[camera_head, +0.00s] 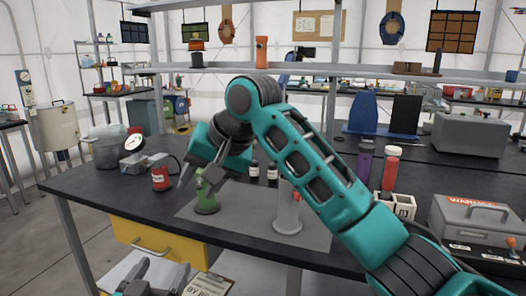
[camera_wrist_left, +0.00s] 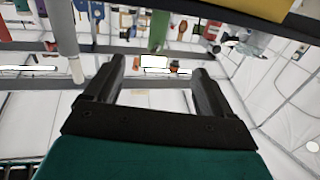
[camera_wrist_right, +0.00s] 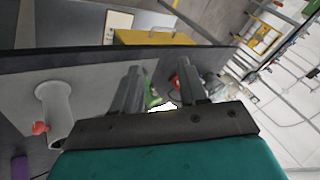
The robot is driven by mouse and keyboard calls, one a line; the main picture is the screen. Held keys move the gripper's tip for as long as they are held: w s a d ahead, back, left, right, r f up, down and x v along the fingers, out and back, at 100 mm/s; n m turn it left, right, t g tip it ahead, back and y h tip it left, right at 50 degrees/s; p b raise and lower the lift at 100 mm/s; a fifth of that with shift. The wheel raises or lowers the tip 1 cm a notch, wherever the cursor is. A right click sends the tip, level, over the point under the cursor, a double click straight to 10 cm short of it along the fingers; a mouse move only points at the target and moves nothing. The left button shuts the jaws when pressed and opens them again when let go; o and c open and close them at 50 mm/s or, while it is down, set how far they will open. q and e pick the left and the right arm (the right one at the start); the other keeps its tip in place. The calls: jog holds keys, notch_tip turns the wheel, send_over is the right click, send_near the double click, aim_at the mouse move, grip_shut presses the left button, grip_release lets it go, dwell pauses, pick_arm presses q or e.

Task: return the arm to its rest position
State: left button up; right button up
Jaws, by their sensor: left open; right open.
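My right arm (camera_head: 310,165) reaches from the lower right across the table to its centre. Its gripper (camera_head: 192,186) points down, open and empty, beside a green object (camera_head: 207,203) on a grey mat (camera_head: 250,232). In the right wrist view the gripper (camera_wrist_right: 158,78) has its fingers apart, with the green object (camera_wrist_right: 152,97) showing between them; I cannot tell whether they touch. My left gripper (camera_head: 160,274) is low at the front, before the table's edge. In the left wrist view the gripper (camera_wrist_left: 155,72) is open with nothing between its fingers.
A grey cylinder (camera_head: 287,218) stands right of the green object. A red can (camera_head: 160,179), a gauge (camera_head: 134,144) and a pot (camera_head: 107,152) are to the left. A yellow drawer (camera_head: 155,240) hangs below the tabletop.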

jog(key=d+f+m+t+p, duration=0.15)
jog(key=d+f, duration=0.25)
jog(key=f, duration=0.5)
jog(key=s+d+f+t+b, duration=0.15)
jog(key=d+f, duration=0.25)
jog(key=f, duration=0.5)
jog(key=d+f+m+t+p, duration=0.15)
jog(key=d+f, duration=0.25)
jog(key=f, duration=0.5)
pick_arm(q)
jog(key=s+d+f+m+g+p, duration=0.1)
jog(key=s+f+g, duration=0.6)
jog(key=s+f, duration=1.1)
jog(key=shift+s+d+f, duration=0.2)
jog(key=shift+d+f, duration=0.15)
jog(key=shift+d, duration=0.3)
pick_arm(e)
jog(key=s+d+f+n+t+h, duration=0.1)
jog(key=s+d+f+n+h, duration=0.1)
jog(key=s+d+f, duration=0.3)
jog(key=s+d+f+n+t+h, duration=0.2)
jog(key=s+d+f, duration=0.3)
jog(key=s+d, duration=0.7)
jog(key=s, duration=0.3)
jog(key=shift+f, duration=0.15)
